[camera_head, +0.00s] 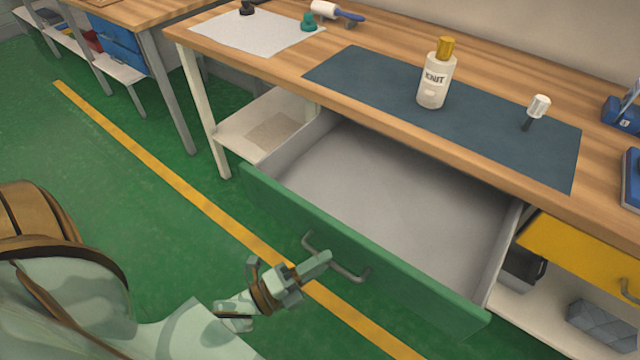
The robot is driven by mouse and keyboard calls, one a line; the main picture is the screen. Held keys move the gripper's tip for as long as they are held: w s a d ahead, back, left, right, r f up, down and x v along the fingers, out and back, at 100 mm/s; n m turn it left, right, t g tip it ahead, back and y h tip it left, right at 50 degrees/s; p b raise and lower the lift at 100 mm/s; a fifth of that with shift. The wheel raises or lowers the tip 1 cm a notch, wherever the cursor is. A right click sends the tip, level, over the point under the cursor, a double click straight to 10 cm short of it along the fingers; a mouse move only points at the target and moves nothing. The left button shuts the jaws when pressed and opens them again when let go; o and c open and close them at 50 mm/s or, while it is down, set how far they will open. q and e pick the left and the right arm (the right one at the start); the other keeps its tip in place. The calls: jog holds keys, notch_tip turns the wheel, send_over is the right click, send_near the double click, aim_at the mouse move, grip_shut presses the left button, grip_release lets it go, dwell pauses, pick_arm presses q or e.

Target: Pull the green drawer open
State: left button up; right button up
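The green drawer (264,205) under the workbench is open. Its front stands well out from the bench and its grey inside (400,190) looks empty. A grey bar handle (350,274) is on the drawer front. My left gripper (318,262) comes in from the lower left. Its finger end overlaps the middle of the handle in the picture. Whether the fingers close around the bar or only lie in front of it cannot be told. My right gripper is out of view.
The wooden bench (380,118) carries a white bottle with a gold cap (435,80) on a dark blue mat (350,75). A yellow drawer (575,255) is to the right. The green floor (110,195) on the left is clear, with a yellow line (170,182).

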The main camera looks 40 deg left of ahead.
pick_arm(q)
jog(key=shift+s, duration=0.1)
dwell(0.4)
jog(key=v, duration=1.6)
